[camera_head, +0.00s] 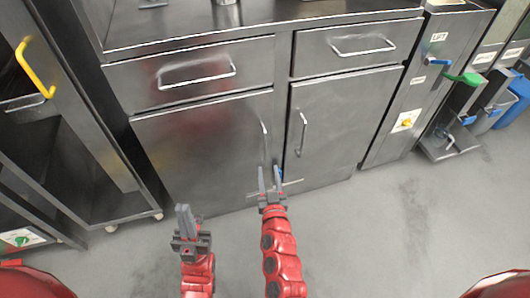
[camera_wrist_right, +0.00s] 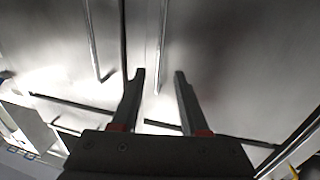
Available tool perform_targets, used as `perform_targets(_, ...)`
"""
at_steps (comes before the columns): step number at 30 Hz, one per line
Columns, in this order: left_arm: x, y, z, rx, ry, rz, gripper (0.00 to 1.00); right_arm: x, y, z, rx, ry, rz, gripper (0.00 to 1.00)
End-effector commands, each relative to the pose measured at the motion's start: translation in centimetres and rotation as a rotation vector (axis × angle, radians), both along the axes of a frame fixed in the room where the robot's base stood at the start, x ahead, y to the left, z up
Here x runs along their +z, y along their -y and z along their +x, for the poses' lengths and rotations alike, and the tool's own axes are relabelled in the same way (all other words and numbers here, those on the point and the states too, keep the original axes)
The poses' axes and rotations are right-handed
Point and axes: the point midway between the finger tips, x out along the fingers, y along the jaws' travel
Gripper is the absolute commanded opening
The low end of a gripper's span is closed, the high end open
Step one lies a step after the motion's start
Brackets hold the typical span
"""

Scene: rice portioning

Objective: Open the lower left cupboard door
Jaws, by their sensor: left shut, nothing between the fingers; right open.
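The lower left cupboard door (camera_head: 200,150) is a shiny steel panel, shut, with a vertical bar handle (camera_head: 265,141) near its right edge. My right gripper (camera_head: 271,178) is open in front of this door's lower right part, below the handle. In the right wrist view the open fingers (camera_wrist_right: 159,75) point at the steel front. One bar handle (camera_wrist_right: 163,40) shows between them there; whether it is within finger depth I cannot tell. My left gripper (camera_head: 184,212) is shut and empty, in front of the door's lower left, over the floor.
The right cupboard door (camera_head: 340,125) is shut, its handle (camera_head: 302,134) close to the left door's handle. Two shut drawers (camera_head: 190,75) sit above. A wheeled rack (camera_head: 95,150) with a yellow handle (camera_head: 38,68) stands at left. The floor in front is clear.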

Motion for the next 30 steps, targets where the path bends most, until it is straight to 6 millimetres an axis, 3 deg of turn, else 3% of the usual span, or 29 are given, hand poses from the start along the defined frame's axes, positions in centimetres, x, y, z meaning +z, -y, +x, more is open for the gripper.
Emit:
perform_targets(6,-1.4,0.0,0.0,0.000,0.000,0.000,0.00,-0.1,-0.5,5.2,-0.002,0.004,0.000,0.44)
perform_targets(12,-2.0,0.0,0.0,0.000,0.000,0.000,0.00,-0.1,-0.9,8.4,-0.001,0.002,-0.001,0.44)
perform_targets(18,-2.2,0.0,0.0,0.000,0.000,0.000,0.00,0.0,-1.1,9.7,-0.001,0.001,0.000,0.44)
perform_targets(26,-2.2,0.0,0.0,0.000,0.000,0.000,0.00,0.0,-1.1,9.9,-0.001,0.000,-0.001,0.44)
perform_targets(27,-2.2,0.0,0.0,0.000,0.000,0.000,0.00,0.0,-1.1,9.9,-0.001,0.001,-0.001,0.43)
perform_targets(30,-2.2,0.0,0.0,0.000,0.000,0.000,0.00,0.0,-1.1,9.8,-0.001,0.000,-0.001,0.25)
